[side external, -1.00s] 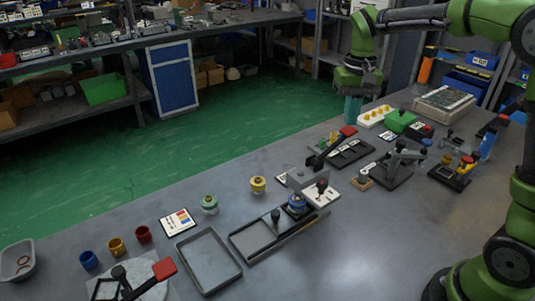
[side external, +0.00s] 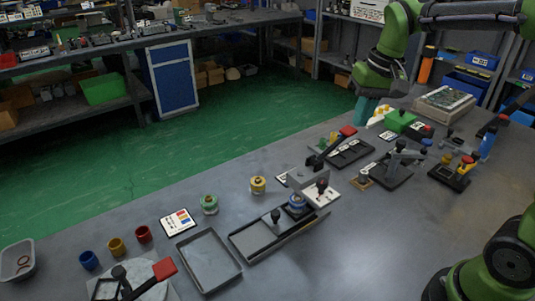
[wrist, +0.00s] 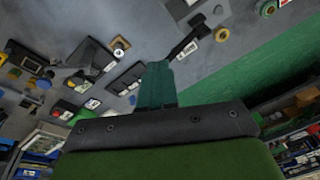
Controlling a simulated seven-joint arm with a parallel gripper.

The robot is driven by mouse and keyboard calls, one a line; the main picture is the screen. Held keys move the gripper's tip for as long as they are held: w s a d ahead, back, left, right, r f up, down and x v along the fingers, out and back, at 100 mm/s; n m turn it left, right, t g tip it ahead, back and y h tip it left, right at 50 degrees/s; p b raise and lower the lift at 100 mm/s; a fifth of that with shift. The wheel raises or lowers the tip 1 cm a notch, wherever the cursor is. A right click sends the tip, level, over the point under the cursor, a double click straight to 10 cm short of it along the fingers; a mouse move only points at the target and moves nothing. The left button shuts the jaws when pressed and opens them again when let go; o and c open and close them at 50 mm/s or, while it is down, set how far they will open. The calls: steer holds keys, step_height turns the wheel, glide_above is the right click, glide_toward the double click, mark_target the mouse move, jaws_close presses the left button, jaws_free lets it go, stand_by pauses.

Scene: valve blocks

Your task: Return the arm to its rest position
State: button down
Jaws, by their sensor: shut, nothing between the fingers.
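My gripper (side external: 366,108) is at the upper right in the side view, at the far edge of the grey workbench (side external: 365,240). Its teal fingers are together, with nothing held, and they hide part of a white block with yellow knobs (side external: 383,112). In the wrist view my shut gripper (wrist: 156,66) points over the bench, and the bench top fills the upper left of that picture. My green arm reaches in from the right in the side view.
A green box (side external: 400,121), lever fixtures (side external: 397,164) and a circuit board tray (side external: 444,101) stand near my gripper. A grey tray (side external: 209,262), a sliding fixture (side external: 275,230) and coloured cups (side external: 116,246) are at the front left. Green floor (side external: 200,140) lies beyond the bench.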

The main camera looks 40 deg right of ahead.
steer(key=s+a+f+n+t+y, duration=0.1)
steer(key=s+a+t, duration=0.4)
steer(key=s, duration=0.6)
steer(key=shift+s+a+f, duration=0.15)
steer(key=shift+s+a, duration=0.1)
steer(key=shift+s, duration=0.15)
